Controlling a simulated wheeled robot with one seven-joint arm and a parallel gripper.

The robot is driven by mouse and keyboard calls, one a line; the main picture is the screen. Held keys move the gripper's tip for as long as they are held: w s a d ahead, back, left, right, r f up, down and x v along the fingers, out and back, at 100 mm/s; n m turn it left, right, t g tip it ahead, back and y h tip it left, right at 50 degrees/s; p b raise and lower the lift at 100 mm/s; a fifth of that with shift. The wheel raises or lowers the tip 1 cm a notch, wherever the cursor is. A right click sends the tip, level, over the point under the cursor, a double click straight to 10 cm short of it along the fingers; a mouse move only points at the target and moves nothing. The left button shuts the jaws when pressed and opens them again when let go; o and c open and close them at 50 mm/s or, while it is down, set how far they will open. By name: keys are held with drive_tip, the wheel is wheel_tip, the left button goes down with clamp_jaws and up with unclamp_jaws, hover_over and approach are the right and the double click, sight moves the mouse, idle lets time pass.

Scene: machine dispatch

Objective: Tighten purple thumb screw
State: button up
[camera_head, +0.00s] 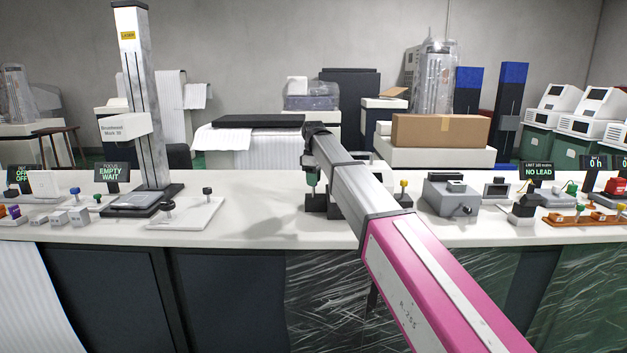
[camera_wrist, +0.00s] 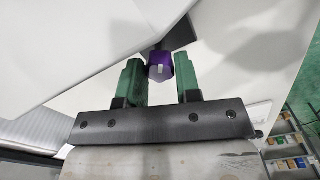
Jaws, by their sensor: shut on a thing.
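The purple thumb screw (camera_wrist: 160,67) shows in the wrist view between the two green fingers of my gripper (camera_wrist: 158,70). Its small faceted purple head has a pale mark on its near face, and a dark part lies just behind it. My gripper is shut on the screw. In the head view my arm reaches out over the counter, and part of my gripper (camera_head: 313,178) shows green beside dark blocks. The screw cannot be made out there, and its seat is hidden.
A white counter (camera_head: 250,222) runs across the head view. A tall column device (camera_head: 146,100) stands left, beside a white plate (camera_head: 187,213) with black knobs. A grey box (camera_head: 451,195) stands right of my arm. White panels (camera_wrist: 70,45) lie close around my gripper.

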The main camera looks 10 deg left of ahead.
drive_tip(key=m, duration=0.4)
drive_tip(key=shift+m, duration=0.3)
drive_tip(key=m, duration=0.3)
drive_tip(key=shift+m, duration=0.3)
drive_tip(key=m, duration=1.9)
drive_tip(key=shift+m, duration=2)
